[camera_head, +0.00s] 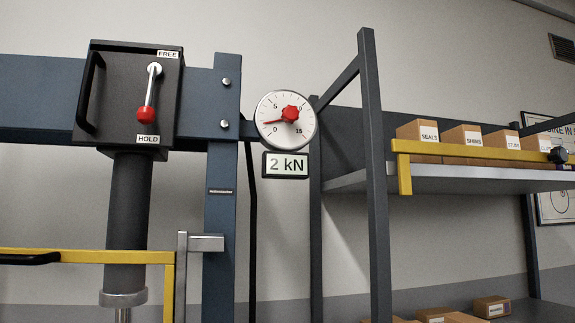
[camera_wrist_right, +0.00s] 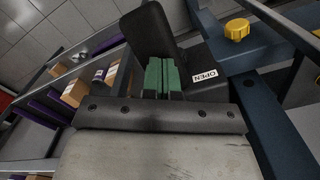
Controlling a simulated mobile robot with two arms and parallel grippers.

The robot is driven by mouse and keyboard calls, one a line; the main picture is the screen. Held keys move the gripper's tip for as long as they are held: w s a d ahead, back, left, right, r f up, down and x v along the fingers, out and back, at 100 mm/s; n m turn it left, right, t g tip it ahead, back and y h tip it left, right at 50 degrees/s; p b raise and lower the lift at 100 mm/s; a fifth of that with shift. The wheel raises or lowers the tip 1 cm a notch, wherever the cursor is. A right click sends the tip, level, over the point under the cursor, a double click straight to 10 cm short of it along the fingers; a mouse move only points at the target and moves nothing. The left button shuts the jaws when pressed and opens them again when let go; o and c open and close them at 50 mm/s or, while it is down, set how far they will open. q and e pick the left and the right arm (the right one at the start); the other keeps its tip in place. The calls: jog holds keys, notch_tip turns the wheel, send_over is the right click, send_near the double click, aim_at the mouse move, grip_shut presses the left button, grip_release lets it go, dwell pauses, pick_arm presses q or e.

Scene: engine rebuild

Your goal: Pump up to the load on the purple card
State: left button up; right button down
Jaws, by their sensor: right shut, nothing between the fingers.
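In the head view a press head (camera_head: 115,95) carries a lever with a red knob (camera_head: 147,114). The knob hangs low, near the HOLD label (camera_head: 148,139); the FREE label (camera_head: 168,54) is above. The round gauge (camera_head: 287,121) has its red needle pointing left, just above 0. The readout (camera_head: 286,165) below it says 2 kN. My right gripper (camera_wrist_right: 162,65) shows in the wrist view with its green fingers together and empty, close to a dark part with an OPEN label (camera_wrist_right: 203,75). I cannot make out a purple card or a pump handle. My left gripper is out of view.
A dark rack upright (camera_head: 372,180) stands right of the gauge. The shelf (camera_head: 470,179) holds several cardboard boxes behind a yellow bar (camera_head: 470,151). A yellow rail (camera_head: 85,256) crosses the lower left. In the wrist view a yellow knob (camera_wrist_right: 237,29) sits on a blue beam.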

notch_tip(320, 180, up, 15)
jog(key=p, duration=0.9)
jog(key=shift+r, duration=0.2)
jog(key=shift+f, duration=0.15)
jog(key=shift+f+b, duration=0.6)
jog(key=shift+f, duration=0.65)
jog(key=shift+f+b, duration=0.7)
jog(key=shift+f, duration=0.45)
jog(key=shift+f+b, duration=0.75)
jog(key=shift+f, duration=0.3)
